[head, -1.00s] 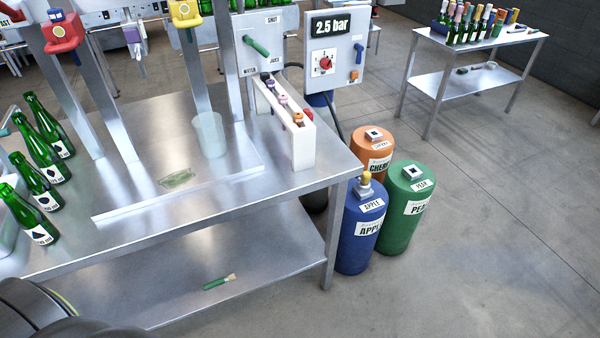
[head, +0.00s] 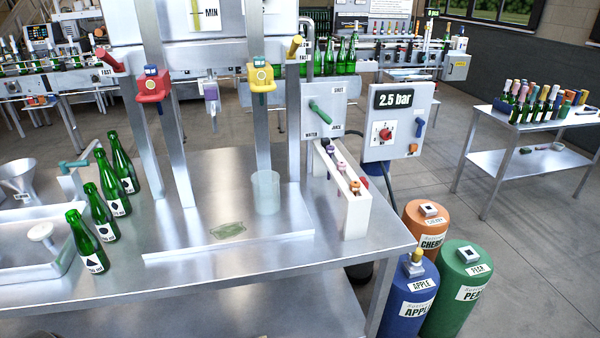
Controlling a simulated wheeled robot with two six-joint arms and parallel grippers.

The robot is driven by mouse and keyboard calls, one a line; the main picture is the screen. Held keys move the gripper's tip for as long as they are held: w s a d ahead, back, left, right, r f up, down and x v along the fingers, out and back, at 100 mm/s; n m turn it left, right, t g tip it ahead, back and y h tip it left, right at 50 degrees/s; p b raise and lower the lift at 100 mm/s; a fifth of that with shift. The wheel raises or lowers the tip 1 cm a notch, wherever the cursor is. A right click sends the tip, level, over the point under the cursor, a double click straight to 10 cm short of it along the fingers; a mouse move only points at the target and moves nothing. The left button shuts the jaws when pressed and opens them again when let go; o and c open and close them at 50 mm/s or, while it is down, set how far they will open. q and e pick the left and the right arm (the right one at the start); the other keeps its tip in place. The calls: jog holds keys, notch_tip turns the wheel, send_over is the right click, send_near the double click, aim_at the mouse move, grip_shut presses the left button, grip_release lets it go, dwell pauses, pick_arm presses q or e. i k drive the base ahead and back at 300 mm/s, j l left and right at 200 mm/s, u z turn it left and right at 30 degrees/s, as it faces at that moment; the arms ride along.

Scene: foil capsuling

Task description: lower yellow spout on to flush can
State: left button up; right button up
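The yellow spout (head: 261,80) hangs at the front of the steel filling stand, high above the table. The flush can is likely the clear, pale cup (head: 265,192) standing upright on the stand's base, roughly below the yellow spout. A wide gap separates the spout from the cup. A red spout (head: 153,86) and a smaller purple-and-white spout (head: 211,92) hang to the left. A yellow lever (head: 295,46) sits at the upper right of the yellow spout. Neither of my grippers is in view.
A white rack (head: 355,215) with coloured fittings stands right of the cup. Blue (head: 408,305), green (head: 462,290) and orange (head: 428,222) tanks stand right of the table.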

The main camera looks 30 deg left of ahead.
aim_at(260, 80)
jog(key=u, duration=1.15)
